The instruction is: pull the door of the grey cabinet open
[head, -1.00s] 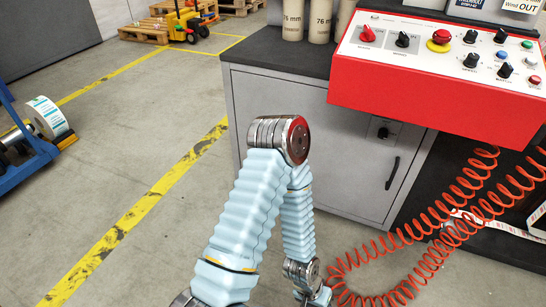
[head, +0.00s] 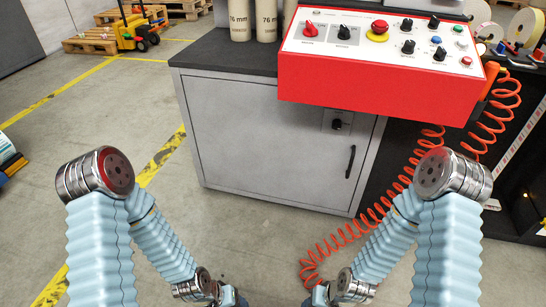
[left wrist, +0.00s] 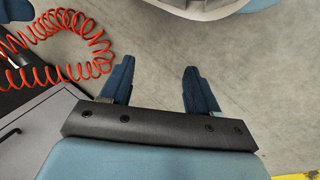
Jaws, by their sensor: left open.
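The grey cabinet (head: 225,165) stands ahead in the head view under a dark worktop. Its door (head: 270,140) looks shut. A black upright bar handle (head: 350,162) sits near the door's right edge, and a black knob (head: 337,124) on a small plate is above it. My left gripper (left wrist: 158,80) shows in the left wrist view with two blue fingers apart and nothing between them, over bare floor. A grey corner of the cabinet (left wrist: 40,125) shows at the left of that view. In the head view both arms bend low before the cabinet; the right gripper's fingers cannot be made out.
A red control box (head: 375,80) with knobs overhangs the worktop (head: 235,52). A coiled orange hose (head: 400,185) hangs right of the door down to the floor and shows in the left wrist view (left wrist: 60,25). Floor left of the cabinet is clear, with yellow lines (head: 160,155).

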